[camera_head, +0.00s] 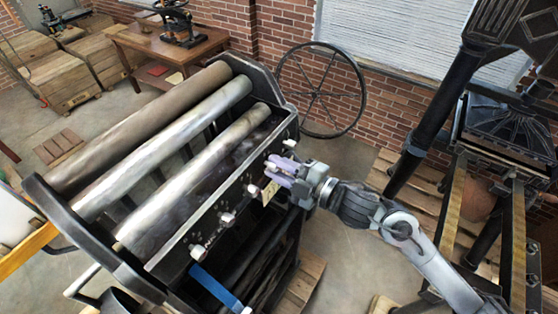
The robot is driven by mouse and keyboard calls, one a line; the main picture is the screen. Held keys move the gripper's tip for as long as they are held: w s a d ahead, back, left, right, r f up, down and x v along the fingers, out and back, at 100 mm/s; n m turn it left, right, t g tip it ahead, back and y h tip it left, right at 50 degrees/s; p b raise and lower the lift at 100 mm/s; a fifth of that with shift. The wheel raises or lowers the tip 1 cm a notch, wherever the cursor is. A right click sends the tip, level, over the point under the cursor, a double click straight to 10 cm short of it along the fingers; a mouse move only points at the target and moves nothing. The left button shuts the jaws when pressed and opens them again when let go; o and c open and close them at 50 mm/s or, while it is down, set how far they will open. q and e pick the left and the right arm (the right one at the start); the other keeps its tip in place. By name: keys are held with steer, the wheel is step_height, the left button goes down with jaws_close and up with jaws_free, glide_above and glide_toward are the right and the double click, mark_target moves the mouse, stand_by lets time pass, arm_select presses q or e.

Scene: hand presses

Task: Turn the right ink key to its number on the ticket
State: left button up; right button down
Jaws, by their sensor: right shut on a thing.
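The press (150,262) has a dark front panel with a row of pale ink keys running from lower left to upper right. Clear ones are a lower key (198,252), a middle key (227,219) and the far upper key (289,143). My right gripper (277,173) comes in from the right and is shut on an ink key in the upper part of the row. Its fingers largely hide that key, so its setting cannot be read. A small cream tag (269,192), perhaps the ticket, sits just below the fingers; its writing is too small to read. My left gripper is not in view.
Three long rollers (160,145) lie across the press. A spoked wheel (320,90) stands behind it, near the brick wall. A blue bar (216,287) sticks out at the lower front. Another dark press (510,130) stands at the right, and a wooden table (150,48) at the back.

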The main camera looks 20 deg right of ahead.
steer(key=shift+m+p, duration=0.4)
steer(key=shift+m, duration=0.2)
steer(key=c, duration=0.9)
jaws_free()
steer(key=shift+s+d, duration=0.1)
steer(key=b+v, duration=0.2)
steer(key=v, duration=0.8)
steer(key=shift+s+b, duration=0.2)
steer(key=shift+b, duration=0.1)
